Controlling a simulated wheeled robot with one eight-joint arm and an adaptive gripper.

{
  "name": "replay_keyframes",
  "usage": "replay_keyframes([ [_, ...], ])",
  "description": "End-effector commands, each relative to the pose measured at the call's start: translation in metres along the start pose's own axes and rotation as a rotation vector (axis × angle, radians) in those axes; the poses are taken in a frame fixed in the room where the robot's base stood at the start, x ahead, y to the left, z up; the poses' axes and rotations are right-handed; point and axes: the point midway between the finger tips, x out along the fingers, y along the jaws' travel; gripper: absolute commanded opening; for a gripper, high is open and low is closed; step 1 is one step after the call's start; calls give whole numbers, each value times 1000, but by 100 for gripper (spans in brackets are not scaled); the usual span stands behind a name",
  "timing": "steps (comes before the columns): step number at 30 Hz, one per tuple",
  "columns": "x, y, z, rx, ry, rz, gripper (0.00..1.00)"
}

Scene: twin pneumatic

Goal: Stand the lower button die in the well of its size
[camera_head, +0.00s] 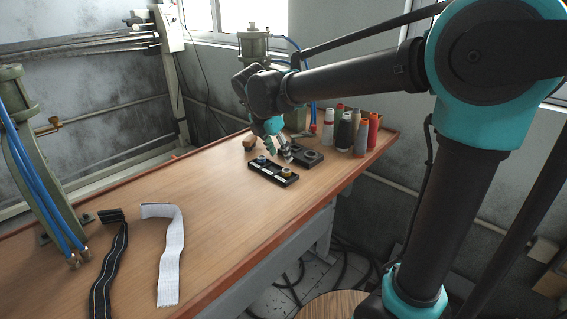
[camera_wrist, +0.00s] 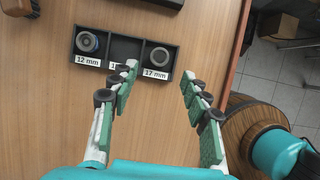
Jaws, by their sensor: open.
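A black tray (camera_wrist: 124,47) with three labelled compartments lies on the table; in the head view the tray (camera_head: 271,177) is below my gripper (camera_head: 287,155). A dark ring-shaped die with a bluish centre (camera_wrist: 87,42) is in the 12 mm compartment. A larger grey round die (camera_wrist: 158,57) is in the 17 mm compartment. The middle compartment looks empty, its label partly hidden by a finger. Which die is the lower one I cannot tell. My gripper (camera_wrist: 160,72) is open and empty, with its fingertips near the tray's labelled edge.
A second black block (camera_head: 316,159) with a round part on it lies behind the tray. A brush (camera_head: 249,144) lies to its left. Several thread spools (camera_head: 345,133) stand at the back right. Black and white webbing strips (camera_head: 168,250) lie at the front left. The middle table is clear.

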Motion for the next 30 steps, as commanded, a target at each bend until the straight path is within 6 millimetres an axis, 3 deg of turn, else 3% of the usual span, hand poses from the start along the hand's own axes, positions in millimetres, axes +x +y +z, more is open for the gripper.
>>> replay_keyframes([
  [3,-21,0,0,-1,0,0,47],
  [9,-39,0,0,0,0,0,47],
  [30,-42,0,0,0,0,0,47],
])
